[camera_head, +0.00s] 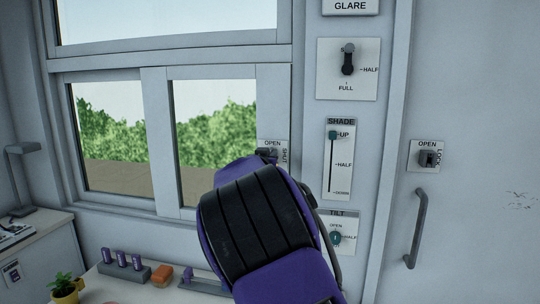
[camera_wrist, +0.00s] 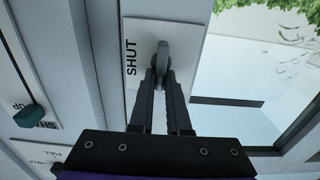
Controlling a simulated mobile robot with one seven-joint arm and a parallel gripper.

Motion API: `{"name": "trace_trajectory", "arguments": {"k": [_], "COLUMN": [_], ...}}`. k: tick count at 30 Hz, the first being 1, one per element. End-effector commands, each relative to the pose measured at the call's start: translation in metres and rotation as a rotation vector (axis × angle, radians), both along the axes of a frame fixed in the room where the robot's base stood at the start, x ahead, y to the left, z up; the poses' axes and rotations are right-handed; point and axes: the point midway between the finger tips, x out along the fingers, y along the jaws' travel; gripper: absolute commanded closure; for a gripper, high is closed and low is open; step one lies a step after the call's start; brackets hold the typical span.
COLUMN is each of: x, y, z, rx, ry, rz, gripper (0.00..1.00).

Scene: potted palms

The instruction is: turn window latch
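The window latch (camera_wrist: 163,48) is a small grey lever on a white plate (camera_wrist: 192,32) marked SHUT in the wrist view. In the head view my wrist hides the fingers and the plate's lower part.
The window (camera_head: 213,130) is left of the latch. Right of it are a SHADE slider (camera_head: 333,160), a TILT knob (camera_head: 335,238) partly behind my arm, and a HALF/FULL lever (camera_head: 348,62). A door handle (camera_head: 416,228) and its lock (camera_head: 428,158) are farther right.

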Motion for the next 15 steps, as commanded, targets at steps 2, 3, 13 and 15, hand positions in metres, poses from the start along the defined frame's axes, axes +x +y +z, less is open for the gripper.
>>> {"name": "trace_trajectory", "arguments": {"k": [2,3,13,15], "x": [-0.0001,-0.0001,-0.0002,-0.0002], "y": [0.0000,0.0000,-0.0005,-0.0013], "z": [0.0000,0.0000,-0.0005,-0.0007], "rx": [0.000,0.000,0.025,0.046], "ry": [0.000,0.000,-0.004,-0.008], "rz": [0.000,0.000,0.000,0.000], "gripper": [1.00,1.00,1.00,1.00]}}
